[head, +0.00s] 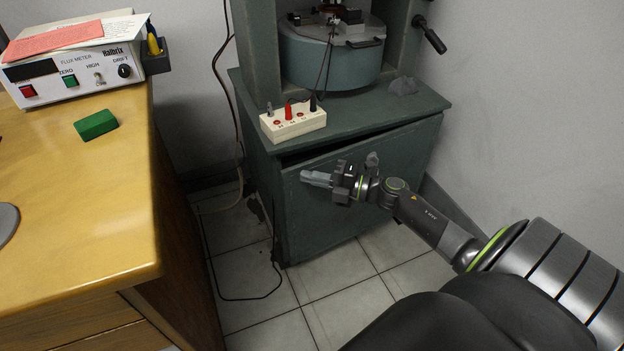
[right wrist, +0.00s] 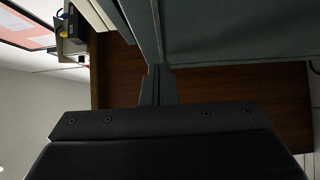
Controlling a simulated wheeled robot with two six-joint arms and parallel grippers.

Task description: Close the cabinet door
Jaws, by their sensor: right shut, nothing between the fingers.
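The cabinet door (head: 340,222) is the dark green front panel of the green cabinet (head: 262,190) in the head view. It stands slightly ajar, with a dark gap under the cabinet top that looks wider at the left. My right gripper (head: 312,179) is in front of the door's upper left part, fingers pointing left, shut and empty. I cannot tell whether it touches the door. In the right wrist view the shut fingers (right wrist: 156,86) show close to a green panel (right wrist: 235,30), which looks like the door. My left gripper is not in view.
A white terminal block (head: 293,125) and a large magnet (head: 330,55) stand on the cabinet. A wooden desk (head: 120,200) with a flux meter (head: 75,72) and a green block (head: 96,125) is at the left. A cable (head: 215,265) lies on the tiled floor.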

